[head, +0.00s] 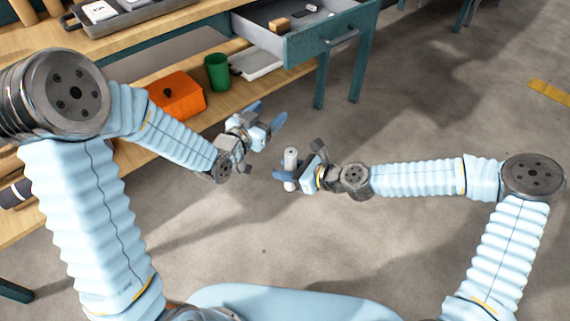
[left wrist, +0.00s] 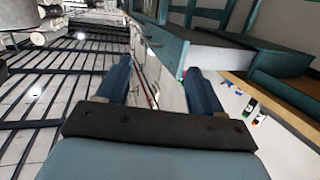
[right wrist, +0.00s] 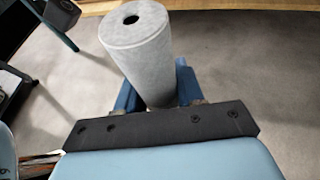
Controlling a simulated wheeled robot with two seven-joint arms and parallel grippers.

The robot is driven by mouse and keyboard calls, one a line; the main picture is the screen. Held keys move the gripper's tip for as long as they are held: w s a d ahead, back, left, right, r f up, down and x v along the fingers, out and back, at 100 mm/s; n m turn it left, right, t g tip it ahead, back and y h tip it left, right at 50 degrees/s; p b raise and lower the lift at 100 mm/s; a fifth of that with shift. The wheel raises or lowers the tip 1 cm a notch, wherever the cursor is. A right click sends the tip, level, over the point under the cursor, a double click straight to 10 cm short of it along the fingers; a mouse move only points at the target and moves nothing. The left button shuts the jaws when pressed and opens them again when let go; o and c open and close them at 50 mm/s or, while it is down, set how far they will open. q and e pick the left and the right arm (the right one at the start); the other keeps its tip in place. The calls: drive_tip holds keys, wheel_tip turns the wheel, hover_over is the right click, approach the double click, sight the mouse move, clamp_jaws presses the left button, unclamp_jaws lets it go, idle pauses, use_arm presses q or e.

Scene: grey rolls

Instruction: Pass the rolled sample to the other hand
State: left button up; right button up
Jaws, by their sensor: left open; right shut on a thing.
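The rolled sample (head: 291,160) is a small grey roll standing roughly upright in the head view, held above the floor. My right gripper (head: 285,177) is shut on it near its lower part. In the right wrist view the grey roll (right wrist: 140,45) sits between the fingers (right wrist: 158,88), with a dark hole in its end. My left gripper (head: 264,118) is open and empty, above and to the left of the roll, apart from it. The left wrist view shows its two spread fingers (left wrist: 160,88) with nothing between them.
A wooden workbench with a lower shelf runs along the left. An orange box (head: 176,96) and a green cup (head: 217,72) stand on the shelf. An open drawer (head: 330,38) with small items juts out above the grippers. The floor around the grippers is clear.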

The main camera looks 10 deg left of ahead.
use_arm(q)
drive_tip(key=s+a+f+n+g+y, duration=0.1)
drive_tip(key=s+f+n+g, duration=0.15)
drive_tip(key=f, duration=0.75)
drive_tip(key=s+a+f+n+g+y, duration=0.15)
drive_tip(key=s+f+g, duration=0.25)
drive_tip(key=f, duration=0.7)
drive_tip(key=s+d+f+n+g, duration=0.1)
drive_tip(key=s+f+g, duration=0.3)
drive_tip(key=s, duration=0.5)
drive_tip(key=s+d+f+n+g, duration=0.1)
drive_tip(key=s+d+f+g, duration=0.2)
drive_tip(key=s+f, duration=0.4)
drive_tip(key=s+g, duration=0.1)
drive_tip(key=s, duration=0.2)
drive_tip(key=shift+n, duration=0.4)
drive_tip(key=shift+s, duration=0.1)
